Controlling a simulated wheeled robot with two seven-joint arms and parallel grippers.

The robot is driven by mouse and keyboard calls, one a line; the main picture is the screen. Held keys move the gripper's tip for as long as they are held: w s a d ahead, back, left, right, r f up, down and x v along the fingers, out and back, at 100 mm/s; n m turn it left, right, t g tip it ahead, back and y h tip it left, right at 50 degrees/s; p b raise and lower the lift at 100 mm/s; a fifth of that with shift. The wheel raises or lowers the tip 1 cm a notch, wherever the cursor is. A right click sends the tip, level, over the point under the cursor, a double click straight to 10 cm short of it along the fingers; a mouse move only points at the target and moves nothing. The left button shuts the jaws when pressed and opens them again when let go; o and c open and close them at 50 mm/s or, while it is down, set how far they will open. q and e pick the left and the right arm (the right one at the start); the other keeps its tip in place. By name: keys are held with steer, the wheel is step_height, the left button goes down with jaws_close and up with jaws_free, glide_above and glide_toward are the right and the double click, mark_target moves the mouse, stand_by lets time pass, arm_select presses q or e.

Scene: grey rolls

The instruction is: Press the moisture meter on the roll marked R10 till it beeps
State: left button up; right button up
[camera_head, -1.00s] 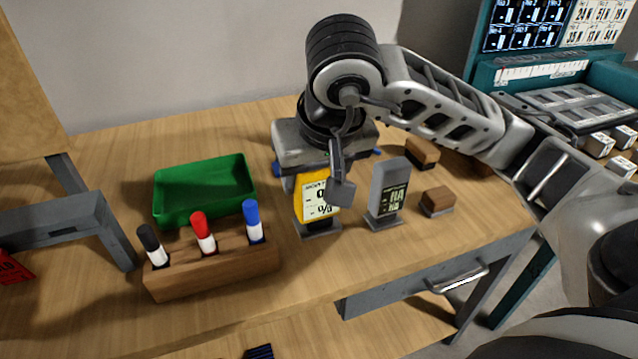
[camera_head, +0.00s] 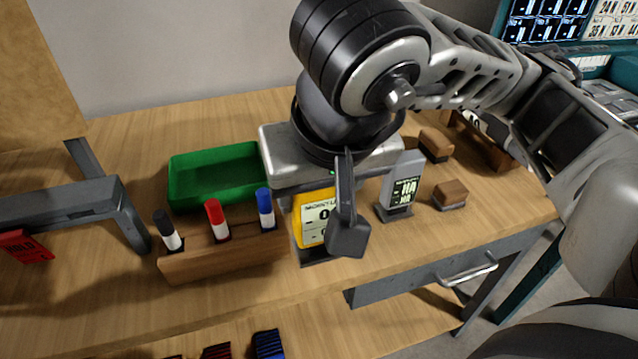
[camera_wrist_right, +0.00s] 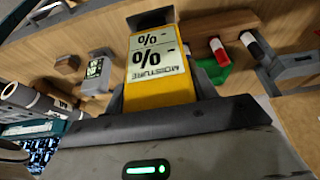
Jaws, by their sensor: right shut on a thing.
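The moisture meter (camera_head: 313,212) is yellow with a white display. My right gripper (camera_head: 322,206) is shut on it, above a dark stand (camera_head: 316,257) on the bench. In the right wrist view the meter (camera_wrist_right: 155,65) sits between the fingers, its display showing "%" and "MOISTURE". Whether its lower end is clear of the stand is unclear. A roll (camera_head: 476,123) with a pale, dark-marked end lies at the back right, partly behind my arm. Pale rolls (camera_wrist_right: 38,104) also show in the right wrist view; I cannot read R10 on any. My left gripper is out of view.
A green tray (camera_head: 215,176) and a wooden marker block (camera_head: 222,258) stand left of the meter. A grey meter (camera_head: 403,182) stands right of it, beside small wooden blocks (camera_head: 450,194). A grey rack (camera_head: 70,208) is at the far left.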

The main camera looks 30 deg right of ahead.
steer(key=shift+r+p, duration=0.75)
steer(key=shift+r, duration=0.8)
steer(key=shift+w+f, duration=0.1)
steer(key=shift+f, duration=0.05)
